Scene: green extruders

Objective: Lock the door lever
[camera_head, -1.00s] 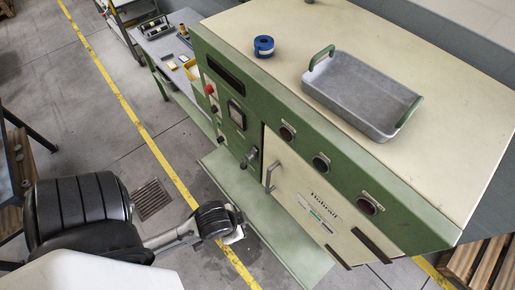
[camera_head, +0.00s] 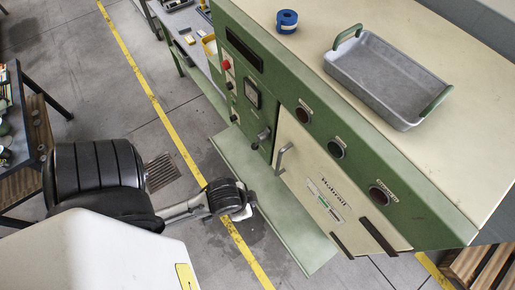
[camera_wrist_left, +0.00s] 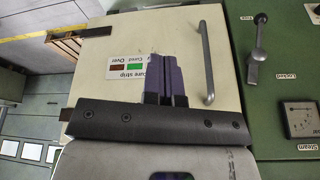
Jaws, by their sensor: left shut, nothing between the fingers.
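The door lever (camera_head: 262,137) is a small lever on the green front panel, left of the cream door (camera_head: 320,190). In the left wrist view the lever (camera_wrist_left: 257,42) has a dark ball end, and a label reading "Locked" lies beside its base. The ball end points toward the top of that picture, away from the label. My left gripper (camera_head: 247,210) is in front of the machine, apart from lever and door. Its purple fingers (camera_wrist_left: 166,78) are shut and empty, with the door behind them. My right gripper is not in view.
A bar handle (camera_head: 282,158) sticks out from the door beside the lever, also in the left wrist view (camera_wrist_left: 207,62). A green ledge (camera_head: 275,215) runs below. A grey tray (camera_head: 385,78) and blue roll (camera_head: 287,21) rest on top. The floor in front is open.

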